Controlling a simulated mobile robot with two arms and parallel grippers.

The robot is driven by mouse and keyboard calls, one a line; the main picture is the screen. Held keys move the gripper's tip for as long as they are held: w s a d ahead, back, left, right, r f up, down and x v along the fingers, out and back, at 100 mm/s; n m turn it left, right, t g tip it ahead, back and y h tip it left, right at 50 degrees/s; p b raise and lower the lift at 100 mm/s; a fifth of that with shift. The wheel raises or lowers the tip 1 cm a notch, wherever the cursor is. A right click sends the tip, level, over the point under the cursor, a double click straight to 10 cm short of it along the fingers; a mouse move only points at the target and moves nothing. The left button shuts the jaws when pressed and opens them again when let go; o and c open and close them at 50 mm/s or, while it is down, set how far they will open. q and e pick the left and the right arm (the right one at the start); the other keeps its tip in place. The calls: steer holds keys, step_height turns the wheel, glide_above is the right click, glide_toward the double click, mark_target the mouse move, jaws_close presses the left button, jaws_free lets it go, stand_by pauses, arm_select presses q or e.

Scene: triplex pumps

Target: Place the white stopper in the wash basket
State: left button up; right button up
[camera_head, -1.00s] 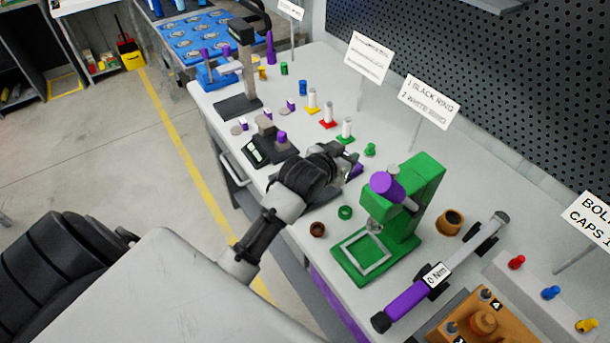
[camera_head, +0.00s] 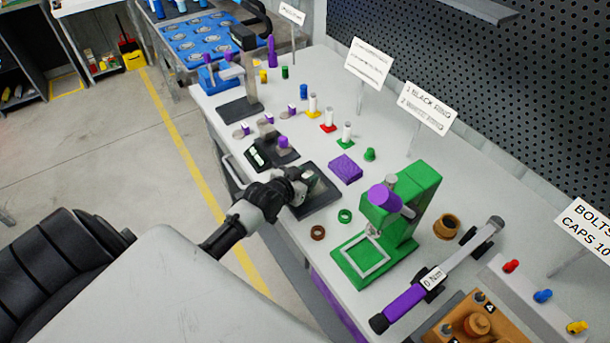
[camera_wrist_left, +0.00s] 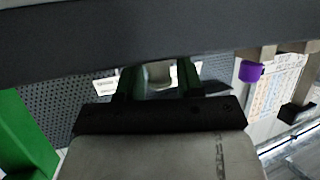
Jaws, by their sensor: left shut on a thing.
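My left gripper (camera_head: 303,180) is low over a dark flat tray-like object (camera_head: 322,204) near the table's front edge. In the left wrist view its two fingers (camera_wrist_left: 160,80) close on a small whitish piece (camera_wrist_left: 158,73), which looks like the white stopper. The fingers hide most of the piece, and in the head view I cannot make it out. I cannot tell whether it touches the dark object. I cannot identify the wash basket for certain. My right gripper is not in view.
A purple block (camera_head: 345,169) lies just behind the gripper. A green press (camera_head: 410,205) stands to the right, with green (camera_head: 345,215) and brown (camera_head: 318,232) rings before it. White cylinders on coloured bases (camera_head: 347,134) stand farther back. A dark stand (camera_head: 272,152) is at left.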

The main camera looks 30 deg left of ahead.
arm_select(q)
steer(key=shift+f, duration=0.2)
steer(key=o, duration=0.9)
steer(key=shift+o, duration=0.2)
